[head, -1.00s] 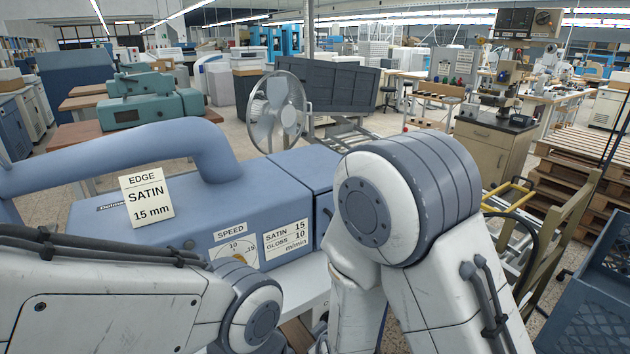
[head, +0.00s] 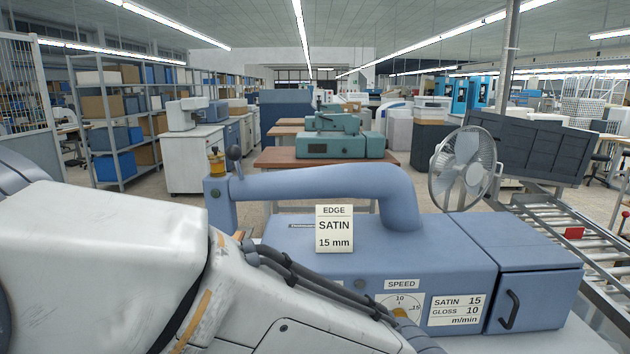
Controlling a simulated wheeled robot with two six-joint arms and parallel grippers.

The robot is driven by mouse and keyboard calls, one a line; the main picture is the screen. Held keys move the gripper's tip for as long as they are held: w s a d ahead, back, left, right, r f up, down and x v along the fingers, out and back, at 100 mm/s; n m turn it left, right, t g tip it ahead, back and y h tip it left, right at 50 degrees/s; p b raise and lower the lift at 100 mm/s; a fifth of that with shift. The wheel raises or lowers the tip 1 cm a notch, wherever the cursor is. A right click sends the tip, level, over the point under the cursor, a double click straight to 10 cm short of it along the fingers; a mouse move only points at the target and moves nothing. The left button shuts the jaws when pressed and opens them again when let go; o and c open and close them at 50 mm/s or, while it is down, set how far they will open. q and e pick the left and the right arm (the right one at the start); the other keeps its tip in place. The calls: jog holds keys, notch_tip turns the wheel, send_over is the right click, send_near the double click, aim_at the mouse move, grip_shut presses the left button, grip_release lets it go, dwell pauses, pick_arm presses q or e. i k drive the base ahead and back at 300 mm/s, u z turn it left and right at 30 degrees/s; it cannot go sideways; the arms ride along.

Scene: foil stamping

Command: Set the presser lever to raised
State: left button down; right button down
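The blue foil stamping machine (head: 461,257) stands in front of me, with a thick curved arm (head: 320,184) reaching left to a narrow upright head (head: 219,200). On top of that head a short lever with a dark ball knob (head: 233,154) stands close to upright. It may be the presser lever, but I cannot tell for sure. A brass-coloured knob (head: 216,162) sits just left of it. My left arm crosses the lower left and hides the front below the head. Neither of my grippers shows in the head view.
A card (head: 334,229) reads EDGE SATIN 15 mm. A speed dial (head: 400,312) is partly hidden by my arm, beside a plate (head: 456,310) reading SATIN 15, GLOSS 10. A fan (head: 465,168) and a roller conveyor (head: 570,235) stand to the right.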

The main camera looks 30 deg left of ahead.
aim_at(234, 152)
jog(key=u, duration=1.2)
